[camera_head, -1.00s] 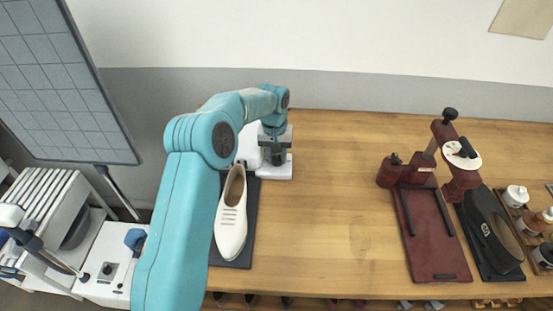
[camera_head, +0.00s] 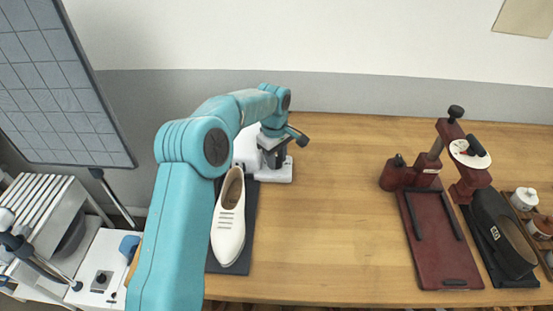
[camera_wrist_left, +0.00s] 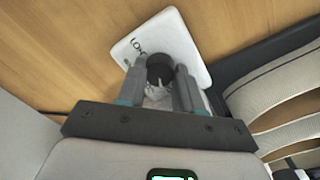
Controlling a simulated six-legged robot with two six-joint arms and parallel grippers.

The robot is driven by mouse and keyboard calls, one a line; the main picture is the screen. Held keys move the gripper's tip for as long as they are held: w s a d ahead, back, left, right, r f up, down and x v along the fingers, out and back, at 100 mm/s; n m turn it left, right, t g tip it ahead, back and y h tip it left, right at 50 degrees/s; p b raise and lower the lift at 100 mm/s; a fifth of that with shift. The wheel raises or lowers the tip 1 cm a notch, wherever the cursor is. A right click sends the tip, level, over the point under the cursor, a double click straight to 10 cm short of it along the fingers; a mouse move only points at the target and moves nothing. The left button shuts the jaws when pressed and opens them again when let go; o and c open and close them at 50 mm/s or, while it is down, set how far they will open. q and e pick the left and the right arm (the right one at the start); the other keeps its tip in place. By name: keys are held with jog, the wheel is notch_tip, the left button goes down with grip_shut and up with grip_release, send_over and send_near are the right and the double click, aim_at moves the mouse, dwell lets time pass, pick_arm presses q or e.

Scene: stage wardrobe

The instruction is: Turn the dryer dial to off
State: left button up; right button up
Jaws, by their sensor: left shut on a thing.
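The dryer's white base (camera_head: 278,176) stands at the left rear of the wooden table. In the left wrist view its white plate (camera_wrist_left: 172,32) carries partly hidden lettering, and a dark round dial (camera_wrist_left: 159,64) stands on it. My left gripper (camera_head: 274,158) reaches down over the dryer. In the left wrist view its two grey fingers (camera_wrist_left: 160,75) are shut on the dial, one on each side. The dial's setting cannot be read. In the head view my gripper hides the dial. My right gripper is not in view.
A white shoe (camera_head: 229,222) lies on a dark mat (camera_head: 248,205) below my left arm. A dark red press (camera_head: 440,245), a black shoe (camera_head: 502,235) and small pots (camera_head: 524,198) are at the right. The table's middle is clear. A gridded panel (camera_head: 55,85) stands left.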

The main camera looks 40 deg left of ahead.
pick_arm(q)
jog(key=shift+w+a+r+n, duration=0.15)
jog(key=shift+a+r+n, duration=0.1)
jog(key=shift+n, duration=0.65)
jog(key=o, duration=1)
jog(key=shift+f, duration=0.1)
jog(key=shift+o, duration=0.2)
jog(key=shift+a+f, duration=0.1)
jog(key=shift+f, duration=0.05)
jog(key=shift+d, duration=0.2)
notch_tip(320, 180, up, 16)
jog(key=s, duration=0.1)
jog(key=shift+r+p, duration=0.2)
jog(key=shift+p, duration=0.25)
jog(key=shift+a, duration=0.1)
